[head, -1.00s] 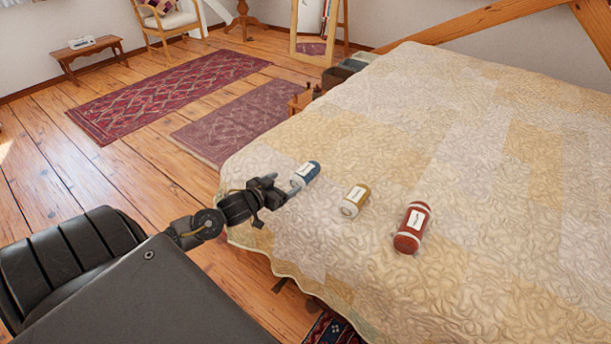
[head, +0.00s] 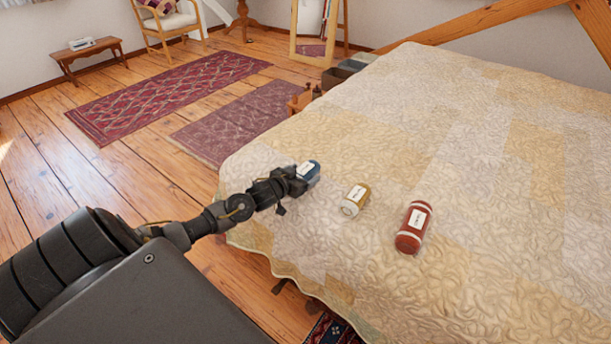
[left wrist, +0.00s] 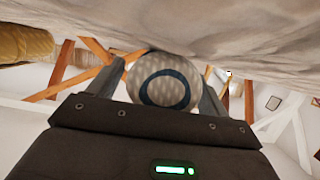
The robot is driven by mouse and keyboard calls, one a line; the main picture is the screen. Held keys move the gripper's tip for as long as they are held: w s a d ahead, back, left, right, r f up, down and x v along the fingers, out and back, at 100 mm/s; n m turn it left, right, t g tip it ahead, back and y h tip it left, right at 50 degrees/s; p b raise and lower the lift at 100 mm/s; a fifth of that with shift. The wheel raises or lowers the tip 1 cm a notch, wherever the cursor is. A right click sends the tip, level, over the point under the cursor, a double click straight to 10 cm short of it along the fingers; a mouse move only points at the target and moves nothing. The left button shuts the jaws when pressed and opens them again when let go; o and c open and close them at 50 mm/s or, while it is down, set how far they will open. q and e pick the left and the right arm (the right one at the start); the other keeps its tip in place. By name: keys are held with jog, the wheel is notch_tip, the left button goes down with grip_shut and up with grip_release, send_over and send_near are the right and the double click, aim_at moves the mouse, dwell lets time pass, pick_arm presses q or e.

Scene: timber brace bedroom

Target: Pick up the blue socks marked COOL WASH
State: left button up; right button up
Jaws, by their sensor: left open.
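The blue socks (head: 309,170) are a small roll with a white label, lying near the left edge of the bed's quilt. The label text is too small to read. My left gripper (head: 297,178) is open at the near left end of the roll and hides part of it. In the left wrist view the pale round end of the roll (left wrist: 165,88), with a dark blue ring, sits between the two fingers (left wrist: 162,92). Whether the fingers touch it cannot be told. My right gripper does not show.
A yellow roll (head: 354,200) and a larger red roll (head: 413,228), each with a white label, lie to the right on the quilt (head: 470,150). The far part of the bed is clear. Rugs (head: 165,95) lie on the wooden floor at left.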

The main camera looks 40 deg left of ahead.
aim_at(302, 171)
pick_arm(q)
jog(key=c, duration=1.1)
jog(key=shift+r, duration=0.15)
